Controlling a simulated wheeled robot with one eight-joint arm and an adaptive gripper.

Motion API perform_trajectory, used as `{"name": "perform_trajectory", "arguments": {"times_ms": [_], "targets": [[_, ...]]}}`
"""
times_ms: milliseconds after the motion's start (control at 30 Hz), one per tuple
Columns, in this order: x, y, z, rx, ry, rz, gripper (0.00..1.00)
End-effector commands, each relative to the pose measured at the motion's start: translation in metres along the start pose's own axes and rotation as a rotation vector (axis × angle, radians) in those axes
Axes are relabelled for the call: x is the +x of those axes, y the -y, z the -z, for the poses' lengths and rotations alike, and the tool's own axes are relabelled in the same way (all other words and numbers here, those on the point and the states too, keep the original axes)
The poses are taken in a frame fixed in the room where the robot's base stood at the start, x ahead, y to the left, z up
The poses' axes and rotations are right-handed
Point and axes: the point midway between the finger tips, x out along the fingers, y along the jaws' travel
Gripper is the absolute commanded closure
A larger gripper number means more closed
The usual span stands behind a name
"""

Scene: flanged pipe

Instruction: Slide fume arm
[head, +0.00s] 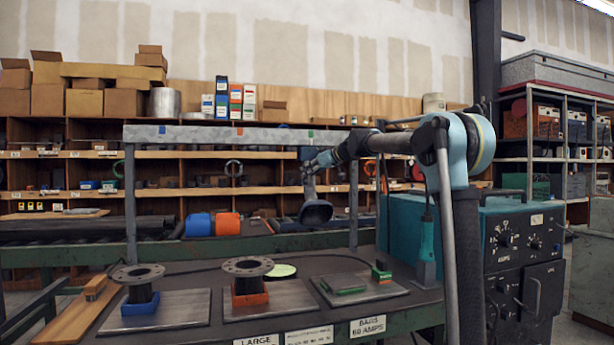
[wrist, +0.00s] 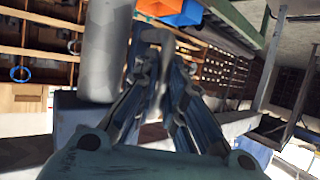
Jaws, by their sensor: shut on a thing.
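The fume arm hangs below the grey overhead rail (head: 200,136), near the rail's right end. Its dark cup-shaped hood (head: 316,211) hangs over the back right of the bench, above the plate with green parts. My gripper (head: 309,168) is at the fume arm's upper part, just under the rail, and is shut on it. The exact grip is too small to tell in the head view. In the wrist view my gripper (wrist: 155,60) has its fingers close together, beside a thick grey tube (wrist: 104,50); the contact is partly hidden by the fingers.
The rail has blue, red and green marks. On the bench stand a flanged pipe on a blue block (head: 139,308), another on an orange block (head: 249,297), and a plate with green parts (head: 360,289). A teal welding machine (head: 510,240) stands right. Wooden boards (head: 75,313) lie left.

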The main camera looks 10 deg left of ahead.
Motion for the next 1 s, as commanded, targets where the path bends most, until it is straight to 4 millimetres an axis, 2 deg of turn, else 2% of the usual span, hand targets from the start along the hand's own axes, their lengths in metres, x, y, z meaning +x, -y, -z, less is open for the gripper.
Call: {"name": "perform_trajectory", "arguments": {"times_ms": [33, 67, 133, 567, 767, 1000], "targets": [[-0.001, 0.001, -0.001, 0.000, 0.002, 0.002, 1.00], [-0.001, 0.002, -0.001, 0.000, 0.002, 0.003, 0.83], [0.000, 0.002, -0.001, -0.001, 0.002, 0.003, 0.69], [-0.003, 0.004, 0.000, -0.002, 0.002, 0.005, 0.69], [-0.031, 0.005, 0.000, -0.001, 0.003, 0.004, 0.69], [-0.078, 0.005, -0.001, 0.000, 0.002, 0.004, 0.69]]}}
